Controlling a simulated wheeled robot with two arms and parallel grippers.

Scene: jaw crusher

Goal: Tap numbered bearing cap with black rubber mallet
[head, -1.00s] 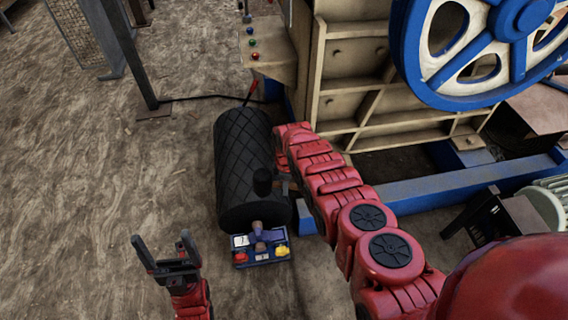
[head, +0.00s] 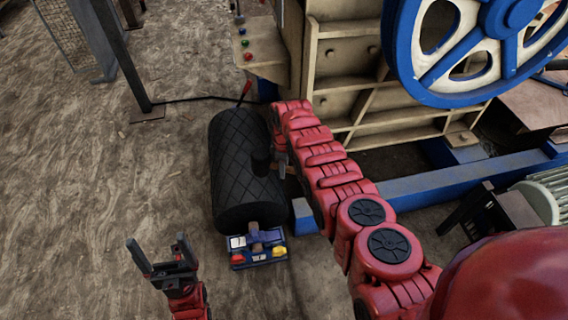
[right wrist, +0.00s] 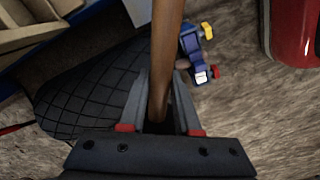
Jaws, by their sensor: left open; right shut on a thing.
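My right gripper (head: 281,166) is shut on that handle. A blue bearing block (head: 258,256) with a white tag and red and yellow parts sits below the cylinder's near end, apart from the mallet. It also shows in the right wrist view (right wrist: 191,45). The tag's number is too small to read. My left gripper (head: 158,246) is open and empty, left of the block.
The black quilted cylinder (head: 236,150) lies beside the block. The tan crusher frame (head: 345,85), blue beam (head: 420,184) and blue-and-white flywheel (head: 470,50) stand right and behind. A dark post (head: 125,60) stands at back left. The ground (head: 70,180) at left is clear.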

